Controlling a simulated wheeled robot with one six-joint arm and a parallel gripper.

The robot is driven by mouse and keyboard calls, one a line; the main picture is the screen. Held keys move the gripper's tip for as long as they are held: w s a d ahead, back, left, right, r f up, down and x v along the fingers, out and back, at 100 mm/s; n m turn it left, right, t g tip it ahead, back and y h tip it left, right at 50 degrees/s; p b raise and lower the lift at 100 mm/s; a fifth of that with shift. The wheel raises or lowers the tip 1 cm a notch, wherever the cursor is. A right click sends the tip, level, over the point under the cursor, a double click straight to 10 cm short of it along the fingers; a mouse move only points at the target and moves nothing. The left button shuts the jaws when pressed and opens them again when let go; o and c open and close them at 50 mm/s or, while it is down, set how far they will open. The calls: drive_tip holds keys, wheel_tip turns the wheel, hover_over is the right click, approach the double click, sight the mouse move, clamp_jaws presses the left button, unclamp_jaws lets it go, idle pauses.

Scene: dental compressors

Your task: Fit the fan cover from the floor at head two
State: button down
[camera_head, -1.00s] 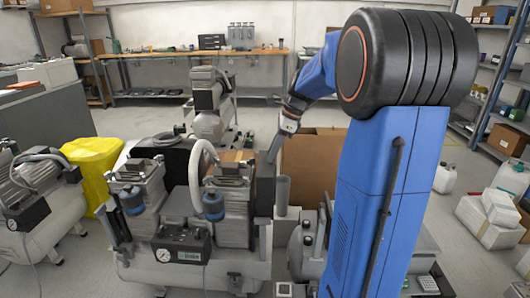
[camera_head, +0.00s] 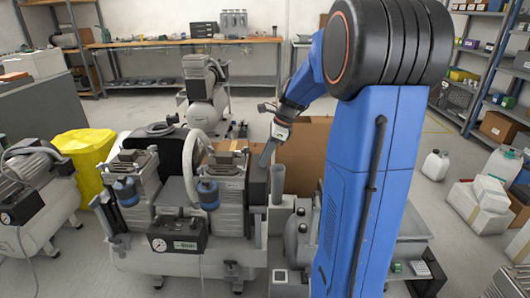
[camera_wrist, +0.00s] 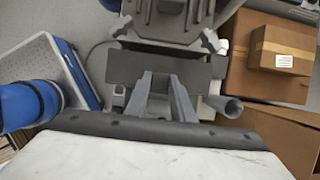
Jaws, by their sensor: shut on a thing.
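The two-head compressor stands at centre left in the head view. Its right head (camera_head: 224,190) is ribbed grey metal with a blue-and-dark cap in front. A dark grey panel, apparently the fan cover (camera_head: 257,188), stands upright against or very near this head's right side. My gripper (camera_head: 266,155) reaches down to its top edge. In the wrist view my gripper (camera_wrist: 165,88) is shut on a dark flat fan cover (camera_wrist: 122,67), its fingers over the cover's middle. The grey head shows just beyond it. Whether the cover is fully seated is hidden.
A grey upright tube (camera_head: 277,185) stands close right of the cover. A brown cardboard box (camera_head: 305,150) is behind it. The left head (camera_head: 130,185) and a pressure gauge box (camera_head: 180,240) are at left. A yellow-covered object (camera_head: 88,160) stands further left.

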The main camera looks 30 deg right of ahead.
sight(265, 169)
wheel_tip(265, 169, down, 12)
idle(1.2)
drive_tip(key=shift+f, duration=0.35)
idle(1.7)
drive_tip(key=c, duration=1)
unclamp_jaws()
drive_tip(key=shift+r, duration=3.55)
